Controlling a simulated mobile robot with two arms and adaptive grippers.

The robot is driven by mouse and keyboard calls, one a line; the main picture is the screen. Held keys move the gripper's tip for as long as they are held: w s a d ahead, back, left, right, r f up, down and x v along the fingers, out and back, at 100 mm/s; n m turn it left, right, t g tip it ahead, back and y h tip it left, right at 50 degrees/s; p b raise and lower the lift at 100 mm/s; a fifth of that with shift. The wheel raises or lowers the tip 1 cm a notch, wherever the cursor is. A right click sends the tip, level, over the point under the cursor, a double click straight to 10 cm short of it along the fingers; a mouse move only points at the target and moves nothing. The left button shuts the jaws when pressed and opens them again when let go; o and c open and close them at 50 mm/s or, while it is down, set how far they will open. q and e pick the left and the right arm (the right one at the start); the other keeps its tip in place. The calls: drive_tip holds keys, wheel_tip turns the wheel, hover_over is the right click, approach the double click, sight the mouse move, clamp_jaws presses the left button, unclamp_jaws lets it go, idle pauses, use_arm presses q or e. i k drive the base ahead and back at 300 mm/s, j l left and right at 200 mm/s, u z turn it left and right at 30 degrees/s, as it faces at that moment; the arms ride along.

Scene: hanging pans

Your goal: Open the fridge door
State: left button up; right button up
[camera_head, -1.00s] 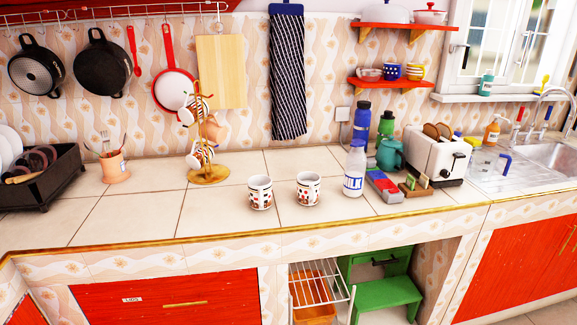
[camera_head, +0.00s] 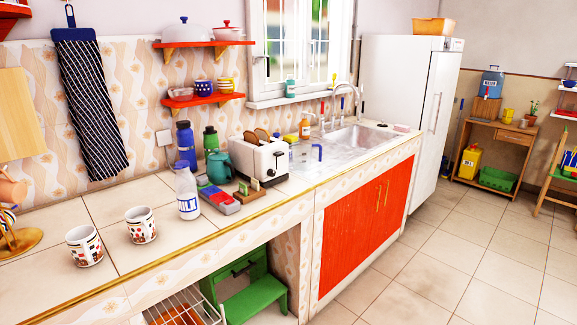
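A tall white fridge (camera_head: 394,105) stands at the back, past the far end of the counter. Its door (camera_head: 438,125) faces right, and I see it at a steep angle. The door looks closed. A thin vertical handle (camera_head: 436,113) runs along the door. Neither of my grippers shows in the head view.
The tiled counter (camera_head: 110,205) with mugs, a milk bottle (camera_head: 187,192), a toaster (camera_head: 260,158) and a sink (camera_head: 357,137) runs along the left to the fridge. A red cabinet (camera_head: 352,238) is below the sink. The tiled floor (camera_head: 470,250) at right is clear. A wooden table (camera_head: 496,150) stands beyond.

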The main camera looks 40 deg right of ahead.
sight(445, 70)
drive_tip(key=z, duration=2.25)
drive_tip(key=i+l+z, duration=0.1)
drive_tip(key=i+z, duration=0.4)
drive_tip(key=i, duration=1.45)
drive_tip(key=i+u, duration=0.15)
drive_tip(key=i, duration=0.4)
drive_tip(key=i+l+u, duration=0.15)
drive_tip(key=i, duration=0.35)
drive_tip(key=i+l+u, duration=0.1)
drive_tip(key=i, duration=0.45)
